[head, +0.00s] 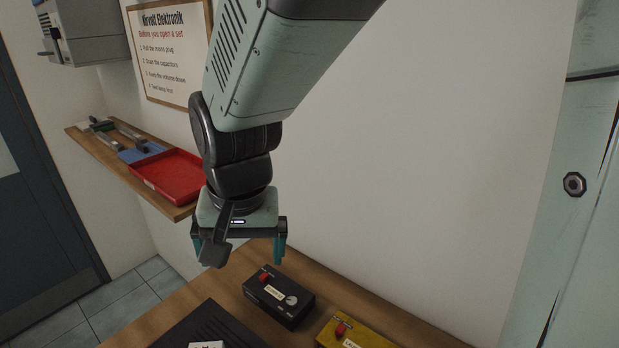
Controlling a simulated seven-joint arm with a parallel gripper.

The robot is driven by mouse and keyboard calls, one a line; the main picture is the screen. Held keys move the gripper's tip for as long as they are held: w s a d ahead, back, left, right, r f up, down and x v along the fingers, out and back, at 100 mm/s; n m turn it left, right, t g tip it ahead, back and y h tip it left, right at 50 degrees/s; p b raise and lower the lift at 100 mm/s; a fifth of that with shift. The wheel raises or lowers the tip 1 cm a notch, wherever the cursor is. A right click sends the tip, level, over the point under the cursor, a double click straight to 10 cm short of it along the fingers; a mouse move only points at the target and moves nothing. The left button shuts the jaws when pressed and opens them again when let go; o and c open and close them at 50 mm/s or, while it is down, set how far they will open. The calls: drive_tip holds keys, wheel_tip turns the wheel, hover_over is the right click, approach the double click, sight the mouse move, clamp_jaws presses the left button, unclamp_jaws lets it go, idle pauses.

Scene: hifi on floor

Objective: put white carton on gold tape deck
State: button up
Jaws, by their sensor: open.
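My gripper (240,254) is open and empty, pointing down above the wooden surface with its two teal fingers wide apart. A gold box with a red knob and a pale label, likely the gold tape deck (366,333), sits at the bottom edge and is cut off by it. It is below and to the right of my gripper. A small white thing (207,345), possibly the white carton, just shows at the bottom edge by a black ribbed unit (198,325); most of it is out of view.
A black box (288,308) with a red knob and a dial stands on the wooden surface (410,327), left of the gold box. A wall shelf (179,211) at left holds a red tray (165,190) and tools. A white wall is behind.

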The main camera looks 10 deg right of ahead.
drive_tip(key=s+d+r+t, duration=0.1)
drive_tip(key=s+d+r, duration=0.4)
drive_tip(key=d, duration=0.3)
drive_tip(key=s+d+r+t+h, duration=0.1)
drive_tip(key=s+d+r+t, duration=0.1)
drive_tip(key=s+d+r, duration=0.3)
drive_tip(key=d+r, duration=0.1)
drive_tip(key=d, duration=0.2)
drive_tip(key=shift+s+r, duration=0.3)
drive_tip(key=shift+s, duration=0.1)
